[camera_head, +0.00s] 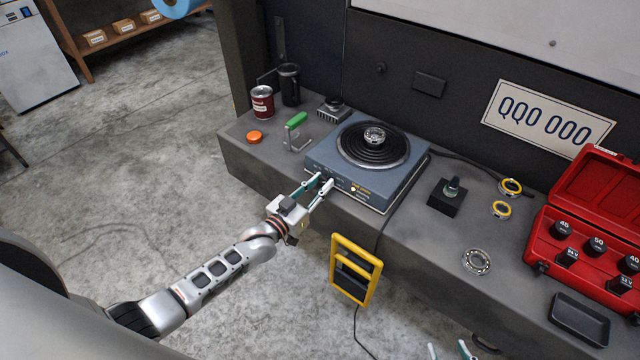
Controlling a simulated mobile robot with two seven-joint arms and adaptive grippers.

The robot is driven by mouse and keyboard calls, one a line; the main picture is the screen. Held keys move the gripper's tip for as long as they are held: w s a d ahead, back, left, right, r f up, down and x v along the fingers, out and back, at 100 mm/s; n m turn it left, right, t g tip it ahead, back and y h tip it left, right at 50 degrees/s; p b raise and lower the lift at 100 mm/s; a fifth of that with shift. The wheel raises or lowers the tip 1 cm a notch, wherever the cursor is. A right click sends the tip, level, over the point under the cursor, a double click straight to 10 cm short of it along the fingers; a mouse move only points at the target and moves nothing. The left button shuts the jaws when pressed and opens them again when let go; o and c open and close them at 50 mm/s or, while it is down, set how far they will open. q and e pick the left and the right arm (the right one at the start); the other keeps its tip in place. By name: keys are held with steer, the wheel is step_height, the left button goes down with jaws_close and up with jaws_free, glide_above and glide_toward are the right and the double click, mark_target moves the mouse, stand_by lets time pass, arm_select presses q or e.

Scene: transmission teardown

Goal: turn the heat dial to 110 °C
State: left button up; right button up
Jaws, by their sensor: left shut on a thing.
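The blue-grey heater (395,190) stands on the bench, with a round black ringed plate (350,150) on top. A metal bearing (375,135) sits at the middle of the plate. My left gripper (322,182) reaches the heater's front face and is shut on the heat dial there. The fingers hide most of the dial, and its setting is too small to read. My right gripper (450,351) shows only its fingertips at the bottom edge; they are apart, with nothing seen between them.
A green-handled tool (296,120), an orange cap (254,137) and a red can (262,104) are left of the heater. A black block (445,201), yellow rings (510,187), a bearing (477,262) and a red case (540,250) are right. A yellow frame (337,268) hangs in front.

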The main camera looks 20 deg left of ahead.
arm_select(q)
steer(key=shift+m, duration=0.3)
steer(key=o, duration=1.1)
steer(key=shift+s, duration=0.1)
steer(key=shift+s+a+f, duration=0.1)
steer(key=shift+s, duration=0.15)
steer(key=v, duration=1.1)
steer(key=shift+s, duration=0.2)
